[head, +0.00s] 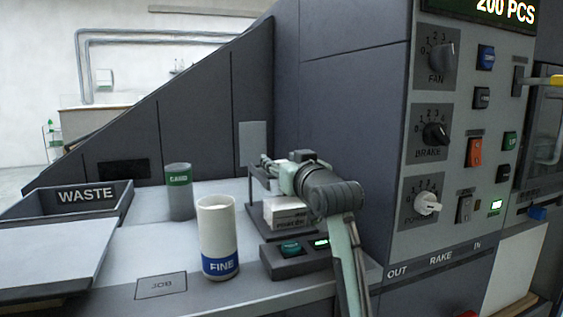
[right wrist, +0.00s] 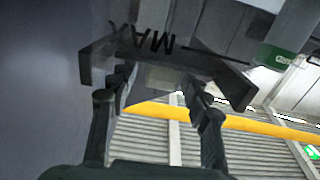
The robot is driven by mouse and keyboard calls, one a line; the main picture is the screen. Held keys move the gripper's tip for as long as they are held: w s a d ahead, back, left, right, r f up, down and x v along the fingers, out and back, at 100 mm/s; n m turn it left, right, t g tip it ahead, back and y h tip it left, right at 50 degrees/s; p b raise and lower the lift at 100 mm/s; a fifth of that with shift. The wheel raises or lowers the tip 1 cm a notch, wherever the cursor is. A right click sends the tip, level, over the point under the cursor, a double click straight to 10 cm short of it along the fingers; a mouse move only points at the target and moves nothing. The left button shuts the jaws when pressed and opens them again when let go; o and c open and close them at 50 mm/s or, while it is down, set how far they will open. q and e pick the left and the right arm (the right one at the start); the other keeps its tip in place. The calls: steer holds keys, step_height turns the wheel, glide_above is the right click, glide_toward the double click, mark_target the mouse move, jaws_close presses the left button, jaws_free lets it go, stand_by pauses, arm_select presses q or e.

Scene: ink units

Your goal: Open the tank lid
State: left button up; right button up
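I cannot make out a tank lid for certain in either view. My right gripper (head: 268,168) reaches left from beside the tall grey machine, over a white box (head: 287,214) on a small dark stand (head: 252,199). In the right wrist view the two fingers of the right gripper (right wrist: 160,86) are spread apart, with a pale surface behind the gap. A dark bar (right wrist: 235,86) and the upside-down letters MAX show just beyond the fingertips; whether they touch it I cannot tell. My left gripper is not in view.
A white cup marked FINE (head: 217,238) and a grey green-banded can (head: 179,192) stand left of the stand. A WASTE tray (head: 120,204) is at the left. A button box (head: 288,264) sits in front; a control panel (head: 465,130) rises at right.

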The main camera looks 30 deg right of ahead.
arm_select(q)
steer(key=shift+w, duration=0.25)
arm_select(e)
steer(key=v, duration=0.7)
steer(key=shift+s, duration=0.25)
